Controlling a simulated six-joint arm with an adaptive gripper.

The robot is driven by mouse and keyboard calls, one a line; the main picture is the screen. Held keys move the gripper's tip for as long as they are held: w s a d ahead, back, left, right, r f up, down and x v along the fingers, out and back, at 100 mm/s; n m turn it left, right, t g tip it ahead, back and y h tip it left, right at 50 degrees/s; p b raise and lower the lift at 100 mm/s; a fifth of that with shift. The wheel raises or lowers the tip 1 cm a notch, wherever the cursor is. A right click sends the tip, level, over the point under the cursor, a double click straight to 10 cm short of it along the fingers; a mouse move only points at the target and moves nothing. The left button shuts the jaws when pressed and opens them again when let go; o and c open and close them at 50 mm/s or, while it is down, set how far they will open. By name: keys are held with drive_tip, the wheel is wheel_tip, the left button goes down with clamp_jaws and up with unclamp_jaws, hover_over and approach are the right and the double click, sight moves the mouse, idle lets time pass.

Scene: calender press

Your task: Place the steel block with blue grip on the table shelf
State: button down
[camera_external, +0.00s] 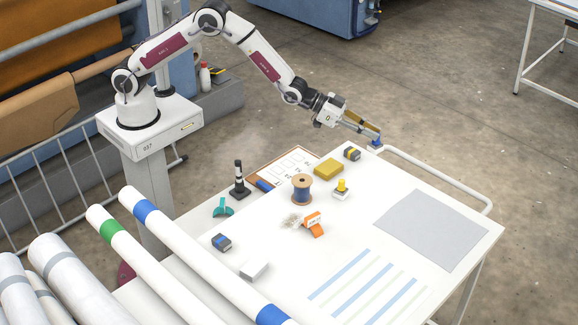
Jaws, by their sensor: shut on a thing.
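My gripper (372,136) is at the far edge of the white table (350,215). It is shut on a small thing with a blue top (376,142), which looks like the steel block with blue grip. The fingers hide part of it, and its lower part is too small to make out. It is close to the table's far corner, beside the white rail; I cannot tell whether it touches anything. No separate shelf of the table can be made out.
Near the gripper are a dark block with a yellow band (352,153), a yellow box (328,168), a spool (302,189) and a yellow-topped piece (341,189). A white rail (440,175) runs along the table's far right. A grey mat (431,229) lies bare at right.

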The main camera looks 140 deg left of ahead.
drive_tip(key=s+d+n+g+y, duration=0.1)
drive_tip(key=s+d, duration=0.3)
drive_tip(key=d, duration=0.5)
drive_tip(key=s+d+n+g+y, duration=0.1)
drive_tip(key=s+d, duration=0.2)
drive_tip(key=d, duration=0.6)
drive_tip(key=s+d+n+g+y, duration=0.1)
drive_tip(key=s+d+n+y, duration=0.15)
drive_tip(key=s, duration=0.85)
drive_tip(key=s+d+n+g+y, duration=0.15)
drive_tip(key=s+d, duration=0.25)
drive_tip(key=s, duration=0.7)
wheel_tip(320, 180, down, 18)
drive_tip(key=shift+a+r+h, duration=0.2)
drive_tip(key=shift+h, duration=0.2)
drive_tip(key=shift+s, duration=0.1)
drive_tip(key=shift+f, duration=2.9)
drive_tip(key=shift+f, duration=0.15)
drive_tip(key=shift+f, duration=1.95)
